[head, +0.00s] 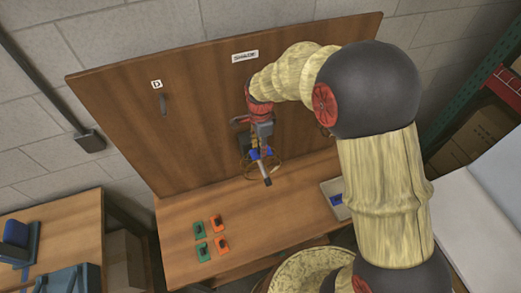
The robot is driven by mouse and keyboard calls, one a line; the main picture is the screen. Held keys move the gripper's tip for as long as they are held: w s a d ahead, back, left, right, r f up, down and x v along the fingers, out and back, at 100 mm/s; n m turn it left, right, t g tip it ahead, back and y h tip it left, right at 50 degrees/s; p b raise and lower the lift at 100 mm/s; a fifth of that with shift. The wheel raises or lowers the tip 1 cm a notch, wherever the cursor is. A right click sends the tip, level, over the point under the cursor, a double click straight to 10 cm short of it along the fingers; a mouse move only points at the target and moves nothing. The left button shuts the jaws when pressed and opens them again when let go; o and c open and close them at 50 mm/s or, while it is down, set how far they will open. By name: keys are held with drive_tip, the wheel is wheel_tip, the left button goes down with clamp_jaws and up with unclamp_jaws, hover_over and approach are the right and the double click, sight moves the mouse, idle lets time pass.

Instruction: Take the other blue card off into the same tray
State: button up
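A wire lamp frame (247,172) with a pale central stem (264,173) is in front of the wooden back board, below the "SHADE" label. Small blue pieces (253,154) show at its top, close under my gripper (262,138). My gripper points down over the frame; its fingertips are too small and overlapped to tell whether they are open or shut, or touching blue. A light grey tray (326,186) stands at the bench's right, partly hidden by my arm. A blue card (336,199) lies in it.
Green (200,230) and orange (217,223) cards with dark parts lie at the bench's front left. A hook (163,104) is on the back board (120,90) below a "D" label. The bench (290,220) is clear between the cards and the tray.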

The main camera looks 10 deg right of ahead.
drive_tip(key=shift+f, duration=0.1)
drive_tip(key=shift+c, duration=1.2)
clamp_jaws()
